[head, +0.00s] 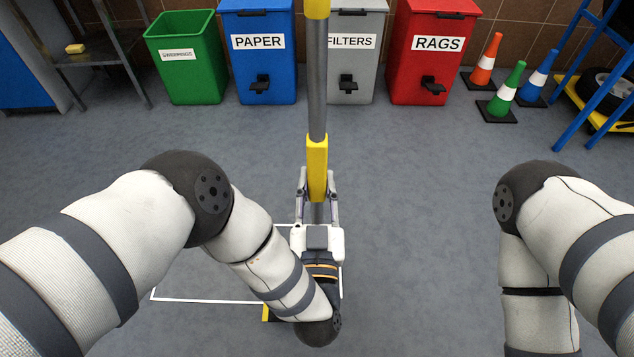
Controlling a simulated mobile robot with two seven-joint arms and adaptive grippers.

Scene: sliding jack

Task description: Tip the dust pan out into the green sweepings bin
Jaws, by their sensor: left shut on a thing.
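The green sweepings bin (187,62) stands at the back left with its top open. My left gripper (317,197) is shut on the yellow grip of a long grey pole (317,85), which runs up the picture and out at the top edge. The pole passes in front of the gap between the blue and grey bins, to the right of the green bin. I cannot make out a pan on it; the pole's ends are cut off or hidden. My right arm comes in at the right, and its gripper is out of view.
A blue PAPER bin (259,62), a grey FILTERS bin (355,75) and a red RAGS bin (432,60) stand in the back row. Several cones (504,95) and a blue rack are at the right. A metal shelf (105,48) is at the left. The middle floor is clear.

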